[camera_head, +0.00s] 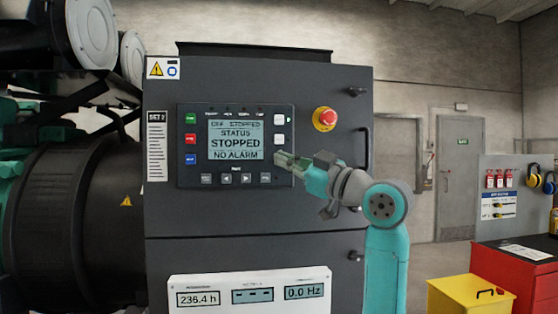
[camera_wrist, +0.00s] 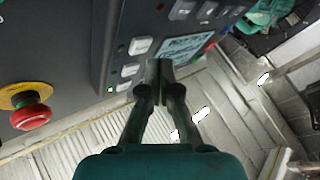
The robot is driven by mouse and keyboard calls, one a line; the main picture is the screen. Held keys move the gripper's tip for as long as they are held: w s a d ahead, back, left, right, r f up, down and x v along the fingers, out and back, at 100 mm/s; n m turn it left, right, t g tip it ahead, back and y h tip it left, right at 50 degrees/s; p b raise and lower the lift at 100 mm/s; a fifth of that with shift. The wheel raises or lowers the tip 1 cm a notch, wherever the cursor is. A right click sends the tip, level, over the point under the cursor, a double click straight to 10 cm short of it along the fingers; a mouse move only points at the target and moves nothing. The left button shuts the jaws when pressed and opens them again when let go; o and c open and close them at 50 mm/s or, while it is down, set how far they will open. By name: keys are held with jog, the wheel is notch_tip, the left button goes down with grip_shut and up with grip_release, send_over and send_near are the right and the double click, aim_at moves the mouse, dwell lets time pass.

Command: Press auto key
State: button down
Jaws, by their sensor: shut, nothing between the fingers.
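The control panel (camera_head: 197,112) sits on the front of a dark grey cabinet. Its screen (camera_head: 236,140) reads STOPPED and NO ALARM. A green key, a red key and a blue key (camera_head: 191,159) run down its left side. White keys (camera_head: 279,120) run down its right side, and grey keys lie along the bottom. The key labels are too small to read, so I cannot tell which is auto. My gripper (camera_head: 283,158) is shut and empty at the panel's lower right, hiding part of it. In the wrist view its fingertips (camera_wrist: 159,71) are near the white keys (camera_wrist: 131,69); contact cannot be told.
A red emergency stop (camera_head: 325,119) on a yellow base sticks out right of the panel; it also shows in the wrist view (camera_wrist: 30,114). A door handle (camera_head: 366,148) is at the cabinet's right edge. A white meter plate (camera_head: 250,286) is below. A yellow box (camera_head: 465,296) stands at right.

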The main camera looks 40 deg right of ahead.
jog(key=shift+w, duration=0.1)
jog(key=shift+w+d, duration=0.25)
jog(key=shift+w, duration=0.05)
jog(key=shift+w+d, duration=0.25)
jog(key=shift+w, duration=0.1)
dwell(1.1)
jog(key=shift+s, duration=0.1)
jog(key=shift+s+a, duration=0.5)
jog(key=shift+s, duration=0.15)
jog(key=s+a, duration=0.3)
jog(key=s, duration=0.2)
jog(key=shift+a, duration=0.2)
dwell(0.4)
dwell(0.7)
